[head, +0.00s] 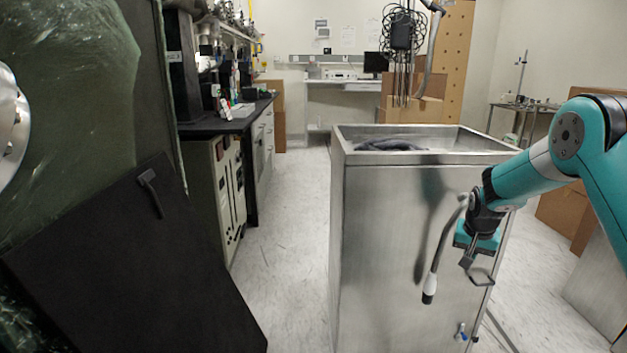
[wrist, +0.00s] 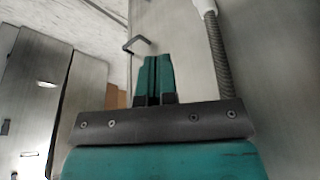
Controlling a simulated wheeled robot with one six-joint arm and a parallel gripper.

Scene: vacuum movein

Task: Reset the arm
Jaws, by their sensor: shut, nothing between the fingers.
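My teal arm (head: 540,165) reaches in from the right in the head view. My gripper (head: 467,262) hangs downward in front of the large steel cabinet (head: 390,250), near its right edge. In the wrist view my gripper (wrist: 153,62) has its two teal fingers together, with nothing between them. A grey hose with a white and black end (head: 430,285) hangs just left of my gripper. The hose also shows in the wrist view (wrist: 220,60), right of the fingers. A metal handle (head: 482,277) shows beside my gripper on the cabinet front.
The cabinet's open top holds a dark item (head: 390,144). A small blue valve (head: 461,332) sits low on its front. A black panel (head: 120,270) and a workbench (head: 235,115) stand left. Cardboard boxes (head: 565,215) stand right. The floor (head: 290,230) left of the cabinet is clear.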

